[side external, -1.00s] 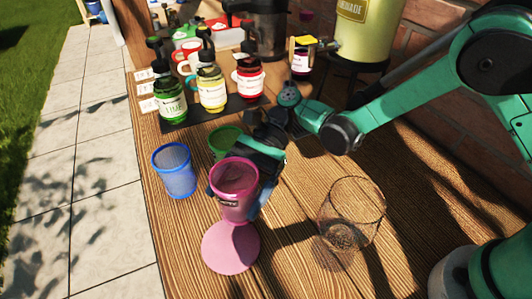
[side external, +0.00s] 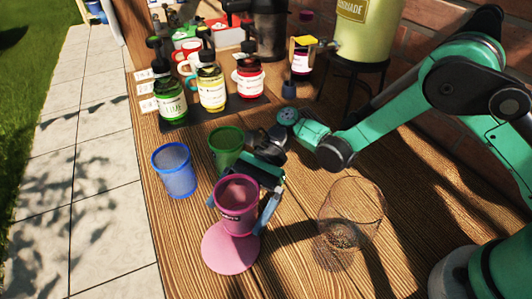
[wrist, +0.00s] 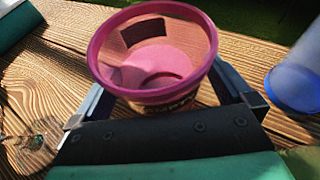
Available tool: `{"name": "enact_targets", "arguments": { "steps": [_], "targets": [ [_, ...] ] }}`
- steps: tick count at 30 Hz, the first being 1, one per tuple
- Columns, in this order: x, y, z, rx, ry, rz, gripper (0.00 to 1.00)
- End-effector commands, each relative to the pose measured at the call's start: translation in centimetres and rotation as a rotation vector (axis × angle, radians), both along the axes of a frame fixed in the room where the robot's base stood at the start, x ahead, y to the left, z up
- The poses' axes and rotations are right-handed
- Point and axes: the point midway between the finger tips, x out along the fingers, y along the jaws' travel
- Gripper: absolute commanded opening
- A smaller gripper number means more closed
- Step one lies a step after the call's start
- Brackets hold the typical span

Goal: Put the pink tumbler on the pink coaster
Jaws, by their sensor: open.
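The pink tumbler (side external: 236,207) stands upright on the pink coaster (side external: 229,256), its base over the coaster's far part. The tumbler also shows in the wrist view (wrist: 152,62), where it looks empty. My gripper (side external: 239,208) is open, with one finger on each side of the tumbler. In the wrist view my gripper's fingers (wrist: 168,95) flank the tumbler's lower body. I cannot tell whether either finger touches it.
A blue tumbler (side external: 174,171) stands to the left and a green tumbler (side external: 227,146) behind. A clear glass (side external: 351,216) stands to the right. Several labelled bottles (side external: 211,88) are on a dark tray farther back. Bare wood lies right of the coaster.

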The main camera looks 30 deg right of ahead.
Motion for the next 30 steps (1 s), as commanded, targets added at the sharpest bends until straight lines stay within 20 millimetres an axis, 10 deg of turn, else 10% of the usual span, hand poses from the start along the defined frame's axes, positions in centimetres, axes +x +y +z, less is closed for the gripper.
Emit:
{"name": "enact_targets", "arguments": {
  "steps": [16,30],
  "targets": [
    [3.4,-5.6,3.0,0.0,0.0,-0.002,1.0],
    [3.6,-5.9,3.8,0.0,0.0,0.0,1.0]
  ]
}}
